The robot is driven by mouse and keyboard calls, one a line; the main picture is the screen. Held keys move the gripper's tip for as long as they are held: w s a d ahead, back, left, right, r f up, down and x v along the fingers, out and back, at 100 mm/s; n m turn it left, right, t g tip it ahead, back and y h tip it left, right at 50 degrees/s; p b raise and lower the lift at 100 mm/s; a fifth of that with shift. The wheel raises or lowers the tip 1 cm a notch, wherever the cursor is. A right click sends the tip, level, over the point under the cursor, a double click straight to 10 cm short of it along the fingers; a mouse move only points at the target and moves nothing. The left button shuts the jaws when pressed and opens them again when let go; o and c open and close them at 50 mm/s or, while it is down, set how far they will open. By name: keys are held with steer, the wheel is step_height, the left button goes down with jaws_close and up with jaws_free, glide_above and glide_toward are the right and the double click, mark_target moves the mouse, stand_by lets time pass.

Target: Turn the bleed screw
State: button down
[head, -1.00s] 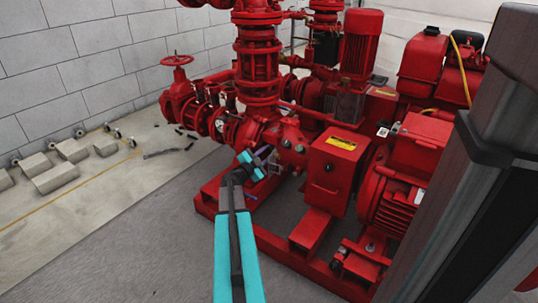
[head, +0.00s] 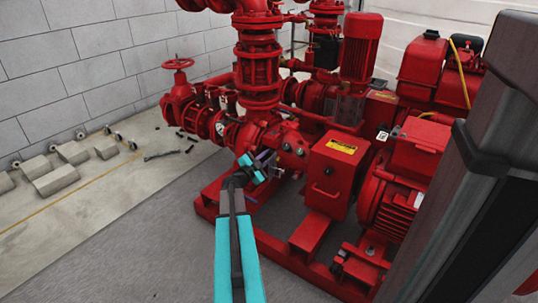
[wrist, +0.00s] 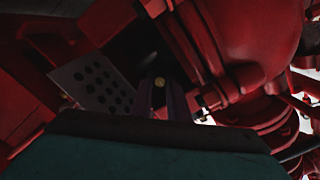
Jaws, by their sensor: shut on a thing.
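The bleed screw shows in the wrist view as a small brass-coloured round head (wrist: 159,82) between the dark fingers of my gripper (wrist: 159,98). My gripper is shut on it. In the head view my gripper (head: 268,162) is against the lower front of the red pump casing (head: 290,145), and its fingers hide the screw there. The wrist view is dark, so the screw's slot and angle cannot be told.
A red box (head: 332,172) with a yellow label stands right of my gripper. A red motor (head: 395,205) is further right. The red base frame (head: 290,258) runs below. A handwheel valve (head: 178,88) is at the left. Grey floor lies open at front left.

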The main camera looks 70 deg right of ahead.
steer(key=shift+d+r+n+p, duration=0.1)
steer(key=shift+r+n+p, duration=0.3)
steer(key=shift+p, duration=1.15)
steer(key=n+p, duration=0.3)
steer(key=p, duration=0.4)
steer(key=shift+f, duration=0.15)
steer(key=shift+n+p, duration=0.4)
steer(key=shift+p, duration=0.5)
steer(key=shift+w+f+n+p, duration=0.1)
steer(key=shift+n+p, duration=3.6)
steer(key=shift+p, duration=2)
steer(key=shift+w+n+p, duration=0.1)
steer(key=shift+n+p, duration=3.6)
steer(key=shift+p, duration=1.95)
